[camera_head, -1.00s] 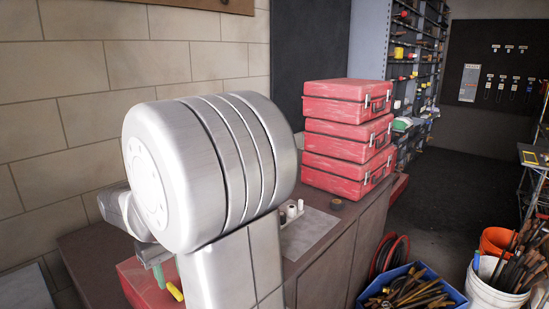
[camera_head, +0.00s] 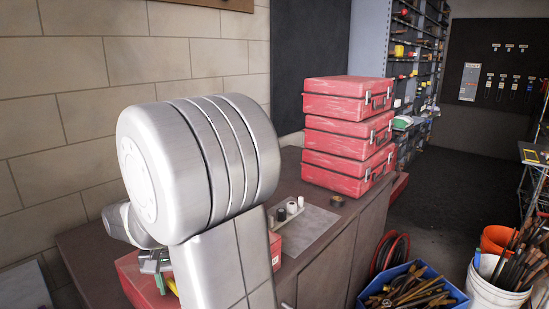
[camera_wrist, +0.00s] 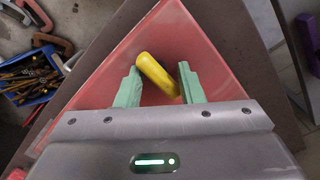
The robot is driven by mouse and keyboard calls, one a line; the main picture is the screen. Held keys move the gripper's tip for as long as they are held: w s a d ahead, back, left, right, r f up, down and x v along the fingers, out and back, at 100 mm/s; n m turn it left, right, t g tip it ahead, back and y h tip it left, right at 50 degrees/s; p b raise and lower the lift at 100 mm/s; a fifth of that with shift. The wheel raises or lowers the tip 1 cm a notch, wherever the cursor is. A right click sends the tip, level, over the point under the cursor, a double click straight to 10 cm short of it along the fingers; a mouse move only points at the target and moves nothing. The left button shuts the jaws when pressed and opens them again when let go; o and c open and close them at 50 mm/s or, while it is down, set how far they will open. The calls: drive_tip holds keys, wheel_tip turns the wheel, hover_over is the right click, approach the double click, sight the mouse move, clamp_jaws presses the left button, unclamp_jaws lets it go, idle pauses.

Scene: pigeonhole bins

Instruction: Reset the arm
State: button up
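My gripper (camera_wrist: 160,75) has two pale green fingers that stand apart in the wrist view. A yellow object (camera_wrist: 158,78) shows between them, tilted, with the red box (camera_wrist: 200,45) behind it. I see no clear grip on it. In the head view my gripper (camera_head: 152,264) is at the lower left, over the red box (camera_head: 132,278), and mostly hidden by my arm. Only a little of the yellow object shows there.
The box stands on a brown workbench (camera_head: 95,245) along a block wall. Three stacked red cases (camera_head: 335,148) stand farther back, near a small rack of cylinders (camera_head: 286,211) and a tape roll (camera_head: 337,201). A blue bin of tools (camera_head: 410,292) and buckets (camera_head: 490,290) are on the floor.

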drive_tip(key=m, duration=0.2)
drive_tip(key=shift+m+b, duration=0.3)
wheel_tip(320, 180, up, 14)
drive_tip(key=shift+f, duration=0.2)
drive_tip(key=shift+d, duration=0.1)
